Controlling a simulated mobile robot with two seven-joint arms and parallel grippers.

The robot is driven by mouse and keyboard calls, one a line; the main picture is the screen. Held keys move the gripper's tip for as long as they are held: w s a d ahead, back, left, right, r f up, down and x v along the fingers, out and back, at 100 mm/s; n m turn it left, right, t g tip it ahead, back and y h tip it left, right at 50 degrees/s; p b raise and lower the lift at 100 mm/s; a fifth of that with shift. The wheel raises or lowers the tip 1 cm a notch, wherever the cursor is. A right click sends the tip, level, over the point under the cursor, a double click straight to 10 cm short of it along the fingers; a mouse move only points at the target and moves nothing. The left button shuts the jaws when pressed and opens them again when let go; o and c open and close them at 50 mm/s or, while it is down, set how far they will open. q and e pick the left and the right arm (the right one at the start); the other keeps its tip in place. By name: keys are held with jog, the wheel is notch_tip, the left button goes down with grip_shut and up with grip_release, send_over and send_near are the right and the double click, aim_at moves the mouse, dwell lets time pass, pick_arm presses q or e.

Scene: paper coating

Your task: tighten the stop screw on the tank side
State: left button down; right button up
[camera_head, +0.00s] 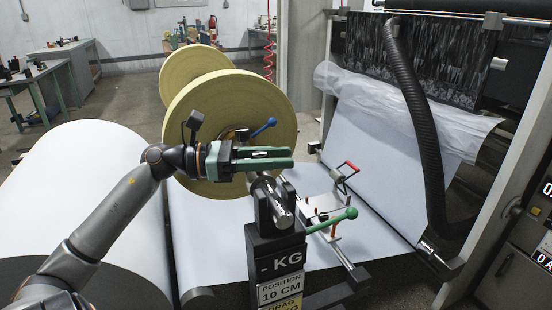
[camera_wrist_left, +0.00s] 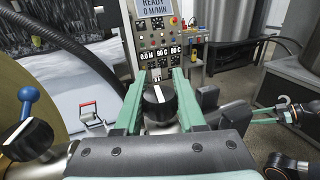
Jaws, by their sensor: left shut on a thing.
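A black knob with a white pointer line (camera_wrist_left: 158,102), seemingly the stop screw, sits between the fingers in the left wrist view. My left gripper (camera_head: 265,159) is shut on it with its green fingers, which also show on both sides of the knob in the left wrist view (camera_wrist_left: 157,95). In the head view the fingers mostly hide the knob, above the end of a metal shaft (camera_head: 272,198) on a black post. A small green and grey part at the right of the left wrist view looks like my right gripper (camera_wrist_left: 262,117); its jaws are unclear.
A large yellowish roll (camera_head: 240,105) stands behind my left gripper. A blue-handled lever (camera_head: 263,128) is close by. A green-handled lever (camera_head: 335,219) and a red-handled lever (camera_head: 347,167) lie to the right. A black ribbed hose (camera_head: 418,110) hangs at the right.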

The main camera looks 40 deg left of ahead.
pick_arm(q)
jog(key=c, duration=0.5)
grip_release()
jog(key=shift+s+a, duration=0.1)
jog(key=shift+s+a, duration=0.2)
jog(key=shift+a, duration=0.05)
jog(key=v, duration=1.1)
jog(key=shift+s+a, duration=0.2)
jog(key=shift+s, duration=0.05)
pick_arm(e)
jog(key=shift+w+r+t, duration=0.3)
jog(key=shift+w+r, duration=0.2)
jog(key=shift+r, duration=0.4)
jog(key=shift+f, duration=0.1)
